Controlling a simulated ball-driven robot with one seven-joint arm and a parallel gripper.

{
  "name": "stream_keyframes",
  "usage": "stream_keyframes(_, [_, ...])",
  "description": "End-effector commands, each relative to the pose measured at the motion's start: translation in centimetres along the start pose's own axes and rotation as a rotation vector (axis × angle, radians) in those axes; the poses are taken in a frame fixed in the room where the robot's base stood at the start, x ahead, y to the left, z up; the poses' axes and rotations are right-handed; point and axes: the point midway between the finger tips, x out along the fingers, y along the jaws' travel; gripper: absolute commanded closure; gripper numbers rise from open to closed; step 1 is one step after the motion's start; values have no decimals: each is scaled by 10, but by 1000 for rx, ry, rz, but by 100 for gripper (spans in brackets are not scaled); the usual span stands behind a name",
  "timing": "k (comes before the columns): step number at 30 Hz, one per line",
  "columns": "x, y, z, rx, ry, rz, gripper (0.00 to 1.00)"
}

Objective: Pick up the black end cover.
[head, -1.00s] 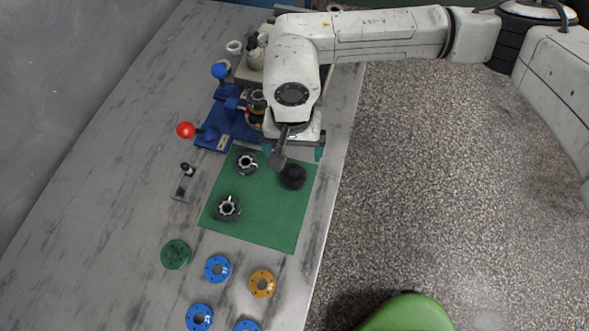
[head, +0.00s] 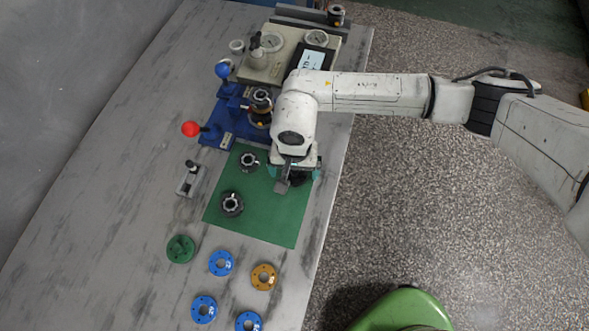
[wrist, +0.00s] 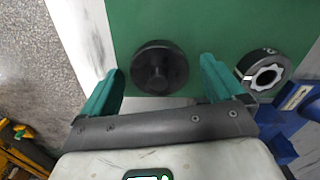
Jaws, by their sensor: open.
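Two dark ringed parts (head: 232,204) (head: 249,161) lie on the mat left of my gripper. A blue fixture (head: 228,126) with a red ball lever (head: 190,129) stands behind. Green (head: 180,249), blue (head: 221,263) and orange (head: 263,276) discs lie in front of the mat.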

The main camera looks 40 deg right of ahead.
Motion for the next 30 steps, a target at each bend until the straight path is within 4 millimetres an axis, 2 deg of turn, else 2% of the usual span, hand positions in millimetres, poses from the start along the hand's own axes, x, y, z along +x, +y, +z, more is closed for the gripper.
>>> stream_keyframes(6, [0,0,0,0,0,0,6])
stream_keyframes(27, [0,0,0,0,0,-1,74])
stream_keyframes(30, [-1,0,0,0,0,-1,75])
